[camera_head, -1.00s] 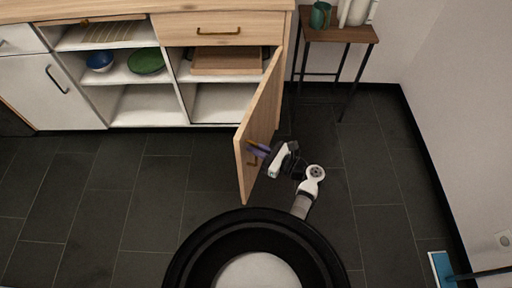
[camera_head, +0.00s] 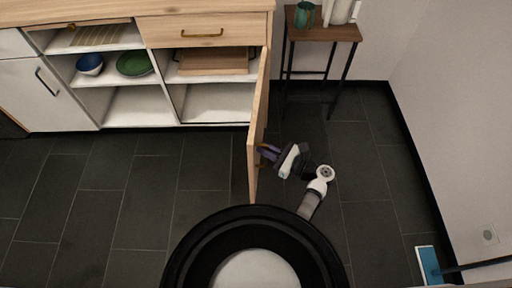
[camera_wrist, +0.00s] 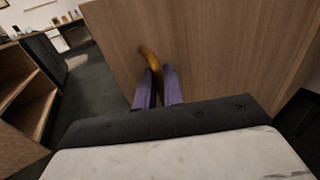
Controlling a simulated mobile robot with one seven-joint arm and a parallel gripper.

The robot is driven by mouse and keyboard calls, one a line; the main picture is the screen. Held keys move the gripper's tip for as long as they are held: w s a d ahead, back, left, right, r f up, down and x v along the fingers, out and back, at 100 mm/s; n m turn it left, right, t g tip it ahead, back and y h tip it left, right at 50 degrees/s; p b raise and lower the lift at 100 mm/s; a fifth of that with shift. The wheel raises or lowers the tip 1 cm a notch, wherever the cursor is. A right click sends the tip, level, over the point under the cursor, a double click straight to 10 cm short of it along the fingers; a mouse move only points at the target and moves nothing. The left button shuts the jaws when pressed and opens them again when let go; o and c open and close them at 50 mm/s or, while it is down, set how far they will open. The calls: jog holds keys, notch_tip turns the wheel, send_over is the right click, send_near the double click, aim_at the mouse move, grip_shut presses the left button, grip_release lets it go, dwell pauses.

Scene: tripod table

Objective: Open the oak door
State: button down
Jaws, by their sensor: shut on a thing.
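The oak door (camera_head: 260,110) is hinged at the right side of the cabinet and stands wide open, swung out toward me and nearly edge-on in the head view. In the wrist view its wood face (camera_wrist: 215,45) fills the upper right. A curved brass handle (camera_wrist: 150,62) stands out from that face. My gripper (camera_head: 264,153) is at the door's right face. In the wrist view its purple fingers (camera_wrist: 158,85) are shut on the handle, one on each side. The fingertips are partly hidden by the handle.
The cabinet's open shelves (camera_head: 215,100) hold a wooden board, a blue bowl (camera_head: 90,64) and a green bowl (camera_head: 134,63). A small side table (camera_head: 322,33) stands right of the door. A blue-headed mop (camera_head: 429,265) lies at the lower right. The dark floor left of the door is clear.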

jog(key=shift+d, duration=0.25)
jog(key=c, duration=1.7)
grip_release()
jog(key=b+v, duration=0.2)
jog(key=v, duration=1.1)
jog(key=shift+s+d, duration=0.15)
jog(key=shift+d, duration=0.2)
jog(key=shift+a, duration=0.1)
